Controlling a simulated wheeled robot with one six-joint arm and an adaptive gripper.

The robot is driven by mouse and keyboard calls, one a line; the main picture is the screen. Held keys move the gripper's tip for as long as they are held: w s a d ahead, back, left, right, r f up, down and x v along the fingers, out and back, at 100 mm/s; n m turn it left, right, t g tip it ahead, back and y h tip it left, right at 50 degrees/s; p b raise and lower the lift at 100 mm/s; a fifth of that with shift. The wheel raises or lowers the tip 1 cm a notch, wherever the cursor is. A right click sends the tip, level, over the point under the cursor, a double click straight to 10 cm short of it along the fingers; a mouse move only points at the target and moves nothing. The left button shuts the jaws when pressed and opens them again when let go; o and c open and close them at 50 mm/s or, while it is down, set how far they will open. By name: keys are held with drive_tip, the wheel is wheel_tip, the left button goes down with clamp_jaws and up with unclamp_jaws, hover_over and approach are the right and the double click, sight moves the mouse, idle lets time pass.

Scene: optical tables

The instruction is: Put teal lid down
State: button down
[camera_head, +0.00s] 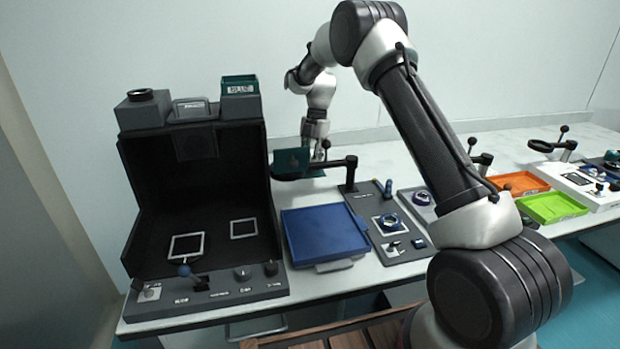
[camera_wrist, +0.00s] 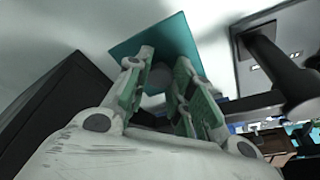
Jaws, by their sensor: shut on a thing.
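The teal lid (camera_wrist: 192,38) is a flat square plate with a round knob (camera_wrist: 161,76). In the wrist view my gripper (camera_wrist: 165,68) is shut on the knob, with a finger pad on each side and the plate beyond the fingertips. In the head view my gripper (camera_head: 318,155) points down behind the black holder arm, and a thin teal edge of the lid (camera_head: 317,174) shows below it. The holder arm partly hides the fingers. I cannot tell whether the lid touches the table.
A dark teal box (camera_head: 291,160) sits in the black holder arm (camera_head: 335,163), just left of my gripper. A black open cabinet (camera_head: 138,175) stands at the left. A blue tray (camera_head: 325,233) lies in front. The white table (camera_head: 420,155) has bare room behind the holder.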

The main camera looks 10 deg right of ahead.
sight(310, 187)
drive_tip(key=shift+w+d+f, duration=0.1)
drive_tip(key=shift+d+f, duration=0.05)
drive_tip(key=shift+f, duration=0.5)
drive_tip(key=shift+w+d+x, duration=0.1)
drive_tip(key=shift+w+x, duration=0.15)
drive_tip(key=shift+x, duration=1)
drive_tip(key=shift+w+d+x, duration=0.1)
drive_tip(key=shift+w+x, duration=0.1)
drive_tip(key=shift+x, duration=1)
drive_tip(key=shift+s+f, duration=0.15)
drive_tip(key=shift+f, duration=0.15)
drive_tip(key=c, duration=1.2)
unclamp_jaws()
drive_tip(key=shift+c, duration=0.2)
drive_tip(key=v, duration=1.2)
drive_tip(key=shift+r, duration=0.2)
